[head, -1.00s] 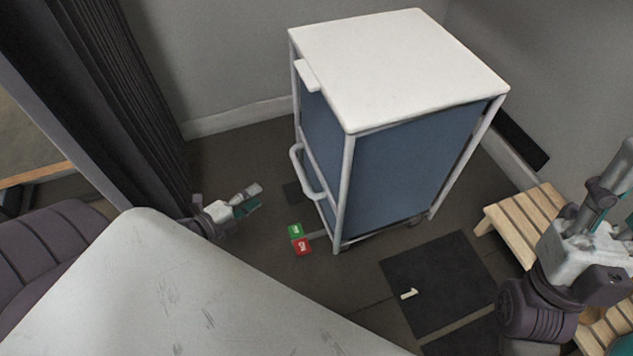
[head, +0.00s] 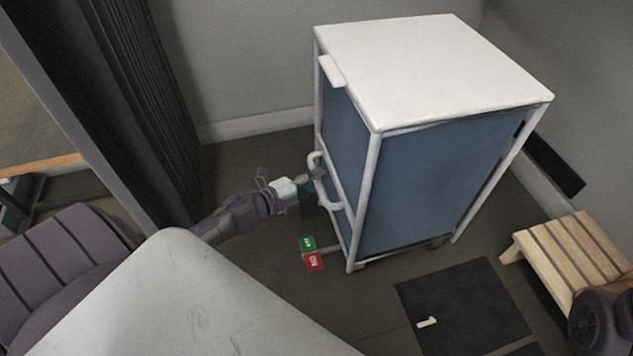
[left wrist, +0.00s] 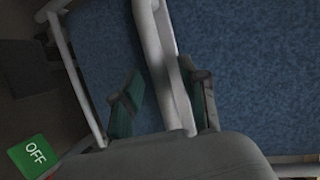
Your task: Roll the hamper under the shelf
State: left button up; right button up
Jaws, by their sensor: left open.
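The hamper (head: 440,180) is a tall cart with blue fabric sides, a white frame, a white lid and castors. It stands upright on the floor right of centre in the head view. Its white loop handle (head: 331,201) sticks out on the left side. My left gripper (head: 314,184) is at this handle, with its jaws open. In the left wrist view, its green-padded fingers (left wrist: 165,103) stand apart with a white tube between them, in front of the blue fabric (left wrist: 245,70). I cannot tell whether they touch it. No shelf is clearly visible.
A red and green ON/OFF pedal (head: 312,254) sits low at the hamper's left; its green OFF side shows in the left wrist view (left wrist: 32,156). A dark floor mat marked 1 (head: 463,302) lies in front. A slatted wooden bench (head: 570,252) stands right. A dark curtain (head: 125,100) hangs left.

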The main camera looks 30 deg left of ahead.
pick_arm(q)
jog(key=shift+w+d+f, duration=0.1)
jog(key=shift+w+d, duration=0.05)
jog(key=shift+w, duration=0.35)
grip_shut()
